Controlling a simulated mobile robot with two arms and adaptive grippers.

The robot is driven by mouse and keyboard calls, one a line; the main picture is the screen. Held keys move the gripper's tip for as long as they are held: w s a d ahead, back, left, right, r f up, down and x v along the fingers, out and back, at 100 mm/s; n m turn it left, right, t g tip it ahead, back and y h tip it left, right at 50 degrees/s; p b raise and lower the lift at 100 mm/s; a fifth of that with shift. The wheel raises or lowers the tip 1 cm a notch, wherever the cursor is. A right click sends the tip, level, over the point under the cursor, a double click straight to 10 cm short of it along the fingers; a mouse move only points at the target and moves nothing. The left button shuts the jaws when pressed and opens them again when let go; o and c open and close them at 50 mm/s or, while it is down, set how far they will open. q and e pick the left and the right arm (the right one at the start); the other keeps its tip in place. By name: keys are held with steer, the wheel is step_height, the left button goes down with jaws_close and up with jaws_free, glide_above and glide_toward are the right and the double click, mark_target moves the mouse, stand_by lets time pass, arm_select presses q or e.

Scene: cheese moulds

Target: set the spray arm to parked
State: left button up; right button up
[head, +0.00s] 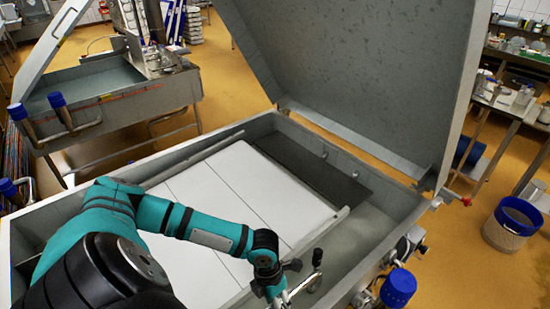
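A large open steel vat (370,225) with a raised lid (365,70) fills the middle of the head view. White slabs (235,195) lie inside it. Long thin metal bars run along two sides of the slabs, one at the back left (195,160) and one at the right (318,238). I cannot tell for certain which part is the spray arm. My teal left arm reaches over the slabs. My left gripper (300,283) is low at the vat's near side, beside a small upright metal piece with a rounded top (317,258). Whether it touches this piece, and its opening, are unclear. My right gripper is not visible.
Valves and a blue knob (398,288) stick out from the vat's right side. A second open vat (120,90) stands at the back left. A blue-rimmed bin (512,225) and a work table (510,105) are at the right. Yellow floor (450,250) lies clear between.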

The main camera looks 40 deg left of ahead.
arm_select(q)
step_height(320, 180, up, 12)
steer(key=a, duration=0.2)
steer(key=shift+a, duration=0.2)
steer(key=shift+w+f, duration=0.1)
steer(key=shift+f, duration=0.05)
stand_by(0.6)
